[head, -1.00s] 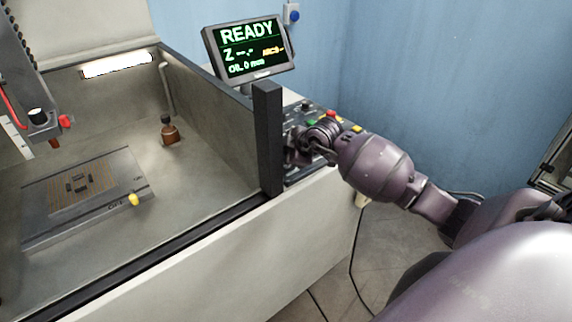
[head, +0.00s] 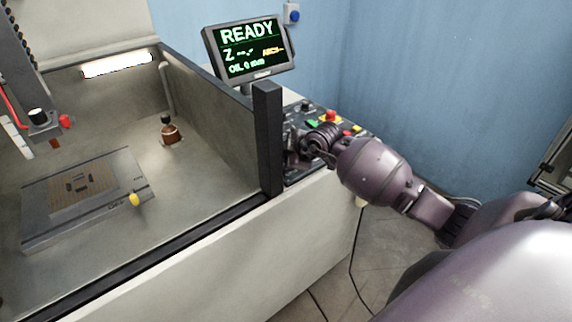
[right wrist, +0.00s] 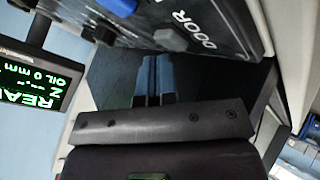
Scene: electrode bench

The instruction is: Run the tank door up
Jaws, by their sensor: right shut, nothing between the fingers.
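The tank (head: 215,120) stands open at its front, above a low front edge with a black strip (head: 150,247). No raised door panel shows there. The control panel (head: 358,130) is on the machine's right, behind a black post (head: 267,135). In the right wrist view the panel carries the word DOOR (right wrist: 195,30), with a grey control (right wrist: 170,40) beside it. My right gripper (right wrist: 153,78) is shut and empty, close to the panel, and I cannot tell whether it touches. In the head view its tips are largely hidden near the post. My left gripper is not in view.
A monitor (head: 250,48) reads READY and OIL 0 mm. Inside the tank are a flat plate (head: 85,200) and a small brown-based object (head: 169,133). Red (head: 331,115) and yellow (head: 357,128) buttons sit close to my right wrist.

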